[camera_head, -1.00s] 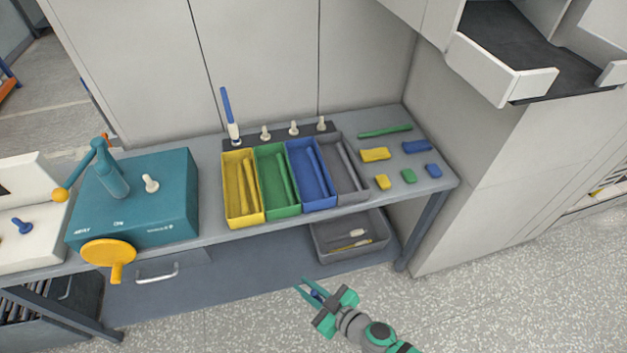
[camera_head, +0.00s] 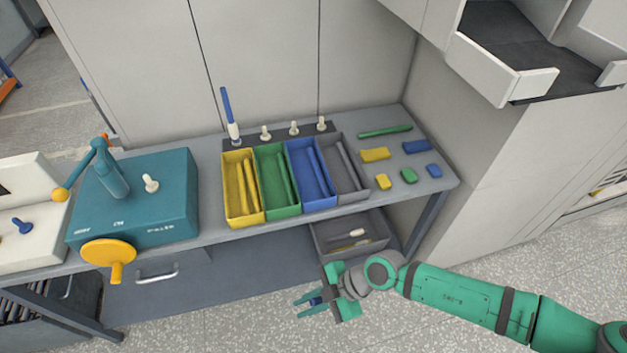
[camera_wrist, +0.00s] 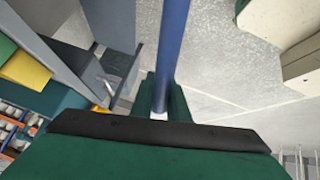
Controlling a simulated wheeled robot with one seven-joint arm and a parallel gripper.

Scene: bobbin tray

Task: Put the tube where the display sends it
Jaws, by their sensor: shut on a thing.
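My gripper (camera_head: 308,306) is in front of the bench, over the floor and apart from the bins. It is shut on a blue tube (camera_wrist: 171,45), which runs up between the fingers in the wrist view with a white part at its base. In the head view only a small blue bit of it shows between the fingers. Four open bins stand side by side on the bench: yellow (camera_head: 232,212), green (camera_head: 270,206), blue (camera_head: 304,199) and grey (camera_head: 345,190), each with rod-like contents or ribs inside. No readable display shows.
Behind the bins, a dark rack (camera_head: 280,139) has pale pegs and an upright blue-and-white piece (camera_head: 230,115). Coloured blocks (camera_head: 375,154) lie to the right. A teal machine (camera_head: 170,195) with a yellow handwheel (camera_head: 108,254) stands left. A grey bin (camera_head: 345,251) sits below the bench.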

